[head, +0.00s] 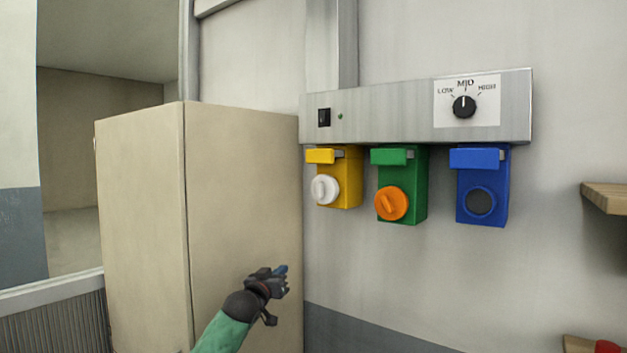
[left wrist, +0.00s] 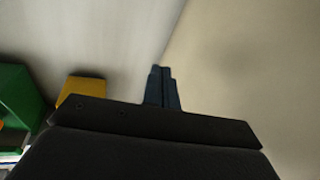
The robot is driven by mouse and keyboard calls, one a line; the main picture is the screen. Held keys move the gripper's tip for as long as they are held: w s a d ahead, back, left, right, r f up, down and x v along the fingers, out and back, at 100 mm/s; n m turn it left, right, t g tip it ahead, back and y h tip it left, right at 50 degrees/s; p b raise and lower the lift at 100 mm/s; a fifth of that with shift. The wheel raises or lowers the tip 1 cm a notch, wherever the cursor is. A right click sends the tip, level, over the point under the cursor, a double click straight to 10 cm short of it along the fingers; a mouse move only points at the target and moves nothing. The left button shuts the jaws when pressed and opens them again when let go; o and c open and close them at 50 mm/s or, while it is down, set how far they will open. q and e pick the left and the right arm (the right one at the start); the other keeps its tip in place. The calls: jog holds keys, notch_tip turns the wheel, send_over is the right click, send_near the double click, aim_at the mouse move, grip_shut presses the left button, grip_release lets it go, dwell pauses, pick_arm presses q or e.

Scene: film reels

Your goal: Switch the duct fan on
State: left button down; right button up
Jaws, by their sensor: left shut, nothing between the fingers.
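A grey metal control panel (head: 390,118) is fixed to the wall in the head view. My left gripper (head: 282,270) is below and left of the panel, in front of the beige cabinet, apart from the switch. In the left wrist view its fingers (left wrist: 162,88) are together and empty. My right gripper is not in view.
Under the panel hang a yellow box (head: 347,185) with a white knob, a green box (head: 416,190) with an orange knob, and a blue box (head: 496,185) with a dark round face. A beige cabinet (head: 240,200) stands left. A wooden shelf (head: 606,197) is at right.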

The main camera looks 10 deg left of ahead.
aim_at(322, 116)
pick_arm(q)
jog(key=s+d+r+m+t+h, duration=0.1)
jog(key=s+r, duration=0.4)
jog(key=r, duration=0.7)
jog(key=s+d+r+m+h, duration=0.1)
jog(key=s+r+h, duration=0.2)
jog(key=r, duration=0.9)
jog(key=s+d+r+m+t+h, duration=0.1)
jog(key=s+d+r+m+h, duration=0.1)
jog(key=s+r, duration=0.5)
notch_tip(322, 116, up, 6)
jog(key=shift+s+f+t+h, duration=0.2)
jog(key=shift+s+t+h, duration=0.1)
jog(key=shift+s+h, duration=0.1)
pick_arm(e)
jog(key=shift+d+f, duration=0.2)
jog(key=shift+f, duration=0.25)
pick_arm(q)
jog(key=shift+w+r, duration=0.1)
